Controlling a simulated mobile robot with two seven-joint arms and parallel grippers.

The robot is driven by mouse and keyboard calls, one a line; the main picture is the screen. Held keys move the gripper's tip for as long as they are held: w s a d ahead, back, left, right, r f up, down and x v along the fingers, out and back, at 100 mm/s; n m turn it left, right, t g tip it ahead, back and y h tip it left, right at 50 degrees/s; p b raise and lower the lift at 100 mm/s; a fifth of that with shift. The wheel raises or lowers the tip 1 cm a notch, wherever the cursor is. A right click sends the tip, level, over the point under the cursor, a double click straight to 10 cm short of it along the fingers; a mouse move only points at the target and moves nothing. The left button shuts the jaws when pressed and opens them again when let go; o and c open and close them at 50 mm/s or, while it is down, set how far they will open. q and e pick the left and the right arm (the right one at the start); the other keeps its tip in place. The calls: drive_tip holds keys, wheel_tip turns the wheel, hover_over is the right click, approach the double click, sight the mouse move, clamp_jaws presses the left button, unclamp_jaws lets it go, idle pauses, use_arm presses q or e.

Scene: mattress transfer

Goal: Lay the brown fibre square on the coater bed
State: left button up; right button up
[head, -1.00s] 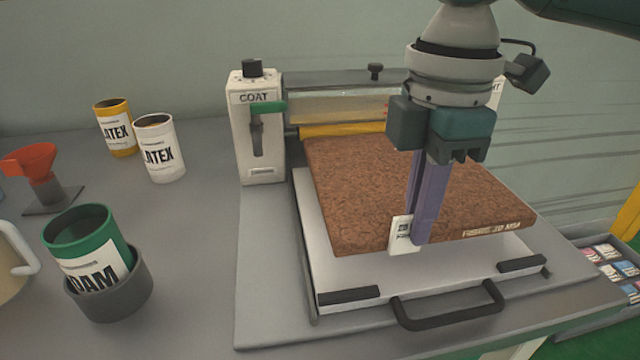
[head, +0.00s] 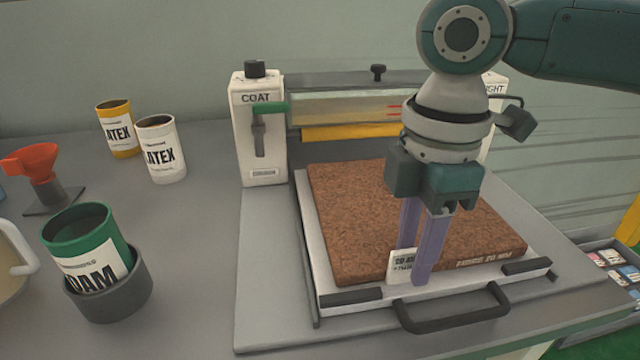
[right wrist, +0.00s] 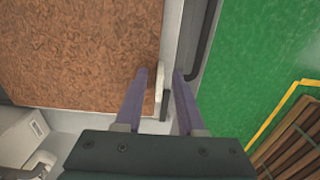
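The brown fibre square (head: 350,215) lies flat on the white coater bed (head: 330,287), inside its edges and close to the dark corner stops at the front. It also fills the upper left of the right wrist view (right wrist: 75,45). A white tag (head: 400,266) stands at the square's front edge. My right gripper (head: 411,268) is open around this tag, pointing down. In the right wrist view the tag (right wrist: 158,88) is beside the left finger, with a gap to the other finger. My left gripper is out of view.
The coater's COAT lever post (head: 258,130) and yellow roller (head: 350,132) stand behind the bed. A black handle (head: 455,318) is in front. Two LATEX cans (head: 160,150), a green can in a grey cup (head: 108,285) and a red funnel (head: 36,160) stand left.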

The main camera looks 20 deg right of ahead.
drive_tip(key=shift+r, duration=0.1)
drive_tip(key=shift+r, duration=0.35)
wheel_tip(320, 180, up, 11)
drive_tip(key=p, duration=0.2)
drive_tip(key=s+a+f+m+t+y, duration=0.3)
drive_tip(key=s+a+f+m, duration=0.2)
drive_tip(key=s+a+f, duration=0.45)
drive_tip(key=s+d+f+m+h, duration=0.2)
drive_tip(key=s+d+m, duration=0.4)
drive_tip(key=m, duration=0.2)
drive_tip(key=shift+s+d+f+t+h, duration=0.2)
drive_tip(key=shift+s+f+t+h, duration=0.1)
drive_tip(key=shift+f+h, duration=0.1)
drive_tip(key=shift+r+m, duration=0.1)
drive_tip(key=shift+m, duration=0.2)
